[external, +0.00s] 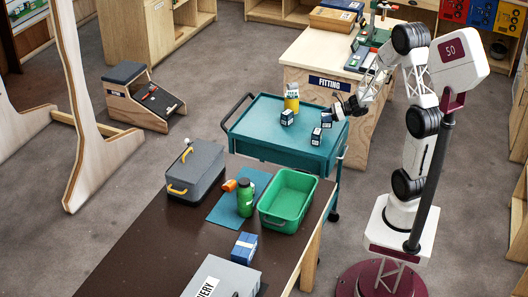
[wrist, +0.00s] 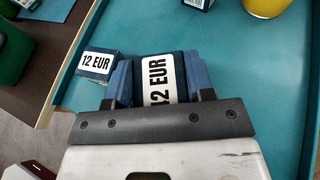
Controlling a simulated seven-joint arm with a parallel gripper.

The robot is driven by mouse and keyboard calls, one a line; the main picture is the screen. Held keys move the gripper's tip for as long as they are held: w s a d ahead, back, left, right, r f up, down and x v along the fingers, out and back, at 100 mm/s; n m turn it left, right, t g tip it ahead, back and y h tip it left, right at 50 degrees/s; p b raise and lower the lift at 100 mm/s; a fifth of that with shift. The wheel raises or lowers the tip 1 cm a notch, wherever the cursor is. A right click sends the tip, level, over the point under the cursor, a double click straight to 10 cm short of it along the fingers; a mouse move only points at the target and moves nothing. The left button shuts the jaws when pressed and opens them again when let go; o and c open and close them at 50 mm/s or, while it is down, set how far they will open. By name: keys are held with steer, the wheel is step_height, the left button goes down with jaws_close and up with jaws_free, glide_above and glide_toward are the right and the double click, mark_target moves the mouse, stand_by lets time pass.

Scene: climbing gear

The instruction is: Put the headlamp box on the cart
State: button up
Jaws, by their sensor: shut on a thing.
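My gripper (external: 336,112) is over the right part of the teal cart (external: 262,138). In the wrist view its fingers (wrist: 160,85) are shut on the sides of a dark blue box (wrist: 160,66) with a white "12 EUR" label; it also shows in the external view (external: 326,120). Whether this box touches the cart top is unclear. A similar "12 EUR" box (wrist: 97,64) stands close beside it on the cart, also in the external view (external: 316,137). A third blue-and-white box (external: 287,118) is farther left. I cannot read which is the headlamp box.
A yellow container (external: 291,103) stands at the cart's back. The brown table (external: 150,240) in front carries a green bin (external: 287,200), a green bottle (external: 245,198), a grey case (external: 195,170) and a blue box (external: 244,247). The cart's left and front areas are clear.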

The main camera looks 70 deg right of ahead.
steer(key=shift+w+d+f, duration=0.1)
steer(key=shift+w+d, duration=0.25)
steer(key=shift+w, duration=0.3)
steer(key=shift+w+d, duration=0.35)
steer(key=shift+w, duration=0.25)
steer(key=shift+f, duration=1.75)
steer(key=shift+f, duration=0.15)
steer(key=o, duration=1)
steer(key=shift+v, duration=6.1)
steer(key=shift+w, duration=0.1)
